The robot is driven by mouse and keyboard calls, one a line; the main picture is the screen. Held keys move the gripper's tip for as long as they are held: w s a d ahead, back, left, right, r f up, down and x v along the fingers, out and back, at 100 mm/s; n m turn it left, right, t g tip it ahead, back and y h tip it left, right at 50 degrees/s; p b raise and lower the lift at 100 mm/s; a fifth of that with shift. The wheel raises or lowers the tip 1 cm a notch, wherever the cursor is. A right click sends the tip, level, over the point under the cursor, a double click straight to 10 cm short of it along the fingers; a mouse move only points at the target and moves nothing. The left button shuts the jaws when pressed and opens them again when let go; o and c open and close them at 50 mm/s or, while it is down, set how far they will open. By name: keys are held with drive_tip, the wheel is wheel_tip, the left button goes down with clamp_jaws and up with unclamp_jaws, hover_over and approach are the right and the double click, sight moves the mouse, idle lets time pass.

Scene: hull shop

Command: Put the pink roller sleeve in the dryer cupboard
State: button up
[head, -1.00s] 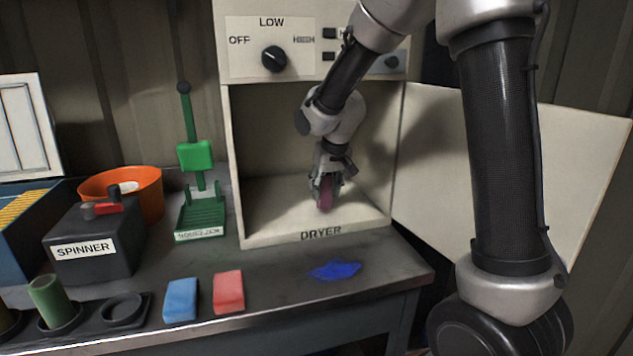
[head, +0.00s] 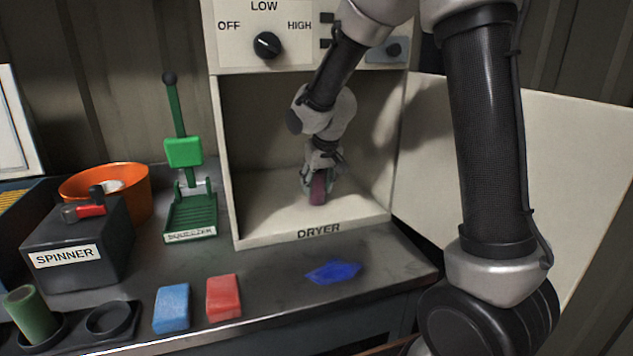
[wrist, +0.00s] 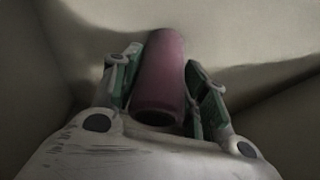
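The pink roller sleeve (head: 318,190) is inside the open dryer cupboard (head: 290,232), low over its floor. I cannot tell whether its lower end touches the floor. My gripper (head: 320,178) reaches into the cupboard from above and is shut on the sleeve. In the wrist view the sleeve (wrist: 160,75) lies between the two green-padded fingers (wrist: 160,90), with a pad close against each side. The cupboard's door (head: 520,170) stands wide open to the right. The dryer knob (head: 267,45) is on the panel above the opening.
On the bench left of the cupboard are a green press (head: 185,155), an orange bowl (head: 130,185) and the spinner box (head: 75,245). A blue block (head: 172,308), a red block (head: 224,298) and a blue patch (head: 334,272) lie in front. A green sleeve (head: 32,312) stands in a holder.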

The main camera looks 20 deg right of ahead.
sight(319, 172)
drive_tip(key=shift+o, duration=1.2)
drive_tip(key=shift+r, duration=0.15)
drive_tip(key=shift+s+r, duration=0.1)
drive_tip(key=shift+r, duration=0.25)
drive_tip(key=v, duration=0.2)
drive_tip(key=shift+s+r, duration=0.3)
drive_tip(key=shift+s, duration=0.1)
drive_tip(key=s, duration=1.1)
drive_tip(key=s+d+r, duration=0.4)
drive_tip(key=s+d, duration=0.2)
drive_tip(key=s, duration=0.3)
drive_tip(key=s+d+r, duration=0.5)
drive_tip(key=s, duration=0.4)
drive_tip(key=shift+s+d+m, duration=0.4)
drive_tip(key=shift+r, duration=0.1)
